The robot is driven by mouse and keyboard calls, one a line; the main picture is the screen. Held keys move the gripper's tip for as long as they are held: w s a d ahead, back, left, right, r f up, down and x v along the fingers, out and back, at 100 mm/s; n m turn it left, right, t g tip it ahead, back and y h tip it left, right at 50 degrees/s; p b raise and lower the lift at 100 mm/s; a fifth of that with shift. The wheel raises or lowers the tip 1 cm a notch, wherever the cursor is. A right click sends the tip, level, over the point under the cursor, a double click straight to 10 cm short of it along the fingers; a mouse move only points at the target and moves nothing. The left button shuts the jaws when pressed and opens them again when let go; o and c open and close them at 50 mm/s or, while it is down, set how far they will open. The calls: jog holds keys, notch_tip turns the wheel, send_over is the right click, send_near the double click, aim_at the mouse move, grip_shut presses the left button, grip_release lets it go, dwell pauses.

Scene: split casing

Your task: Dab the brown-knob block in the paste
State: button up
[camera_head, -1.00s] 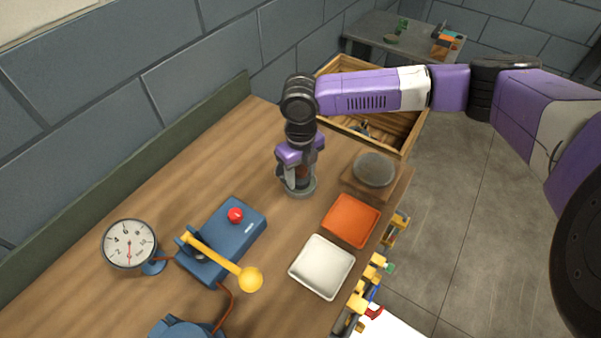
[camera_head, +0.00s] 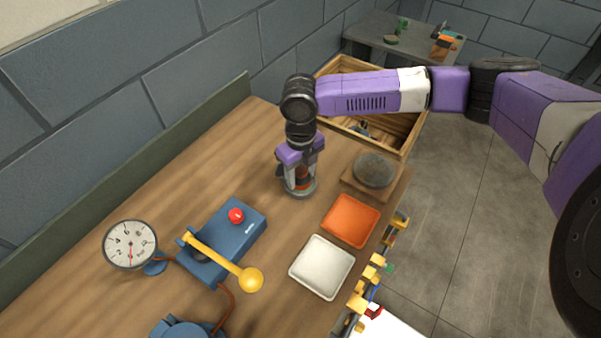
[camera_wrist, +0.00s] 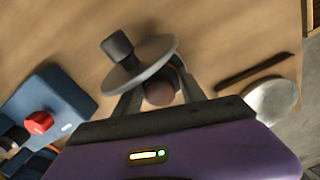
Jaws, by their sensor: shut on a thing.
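A round dish with a grey surface (camera_head: 374,169), possibly the paste, sits on a wooden board to the right. It also shows in the wrist view (camera_wrist: 272,101).
An orange tray (camera_head: 351,220) and a white tray (camera_head: 322,267) lie along the bench's right edge. A blue box with a red button (camera_head: 236,215) and yellow lever (camera_head: 225,263), and a gauge (camera_head: 130,244), stand left. A wooden crate (camera_head: 405,130) is behind the dish.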

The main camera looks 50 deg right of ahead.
aim_at(301, 169)
jog(key=shift+r+p, duration=2.35)
jog(key=shift+r, duration=1.05)
jog(key=shift+s+f, duration=0.1)
